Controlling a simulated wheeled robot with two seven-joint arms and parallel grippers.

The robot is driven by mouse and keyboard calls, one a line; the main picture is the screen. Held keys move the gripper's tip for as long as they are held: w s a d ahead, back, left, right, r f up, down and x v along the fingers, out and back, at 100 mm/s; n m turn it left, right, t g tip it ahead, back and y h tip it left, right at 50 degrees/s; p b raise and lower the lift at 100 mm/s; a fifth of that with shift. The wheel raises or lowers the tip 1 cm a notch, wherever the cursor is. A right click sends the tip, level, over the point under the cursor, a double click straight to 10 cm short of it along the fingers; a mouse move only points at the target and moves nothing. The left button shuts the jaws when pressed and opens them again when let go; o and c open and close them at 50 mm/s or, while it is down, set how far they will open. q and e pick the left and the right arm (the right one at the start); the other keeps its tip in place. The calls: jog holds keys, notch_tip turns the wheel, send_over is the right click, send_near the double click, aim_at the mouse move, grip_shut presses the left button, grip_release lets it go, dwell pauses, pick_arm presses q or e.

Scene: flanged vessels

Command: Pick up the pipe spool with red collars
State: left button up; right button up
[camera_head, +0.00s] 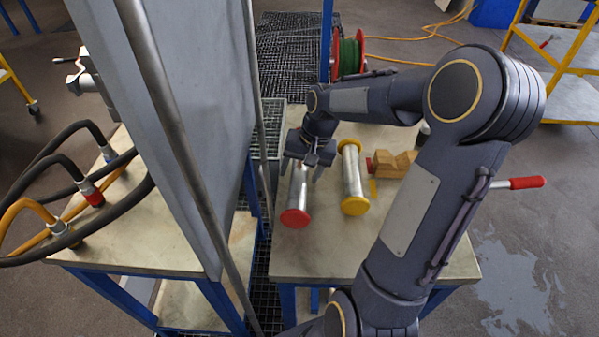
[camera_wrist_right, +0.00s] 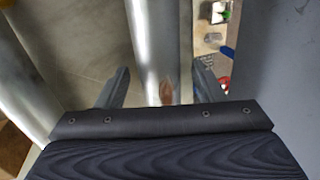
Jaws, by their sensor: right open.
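The pipe spool with red collars (camera_head: 299,190) lies on the right-hand tabletop; its near red collar (camera_head: 295,218) shows, and its far end is hidden under my right gripper (camera_head: 304,168). The gripper is open over the spool's far part, its fingers pointing down on either side of the silver tube. In the right wrist view the tube (camera_wrist_right: 153,45) runs between the two open fingers (camera_wrist_right: 160,88), with gaps at both sides. I cannot tell how deep the fingers reach. My left gripper is not in view.
A spool with yellow collars (camera_head: 353,178) lies just right of the red one. Wooden blocks (camera_head: 393,164) sit further right. A tall grey panel (camera_head: 185,100) and upright rods stand close on the left. The table's front part (camera_head: 325,255) is clear.

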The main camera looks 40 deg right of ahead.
grip_shut()
dwell(0.4)
jog(key=shift+r, duration=0.25)
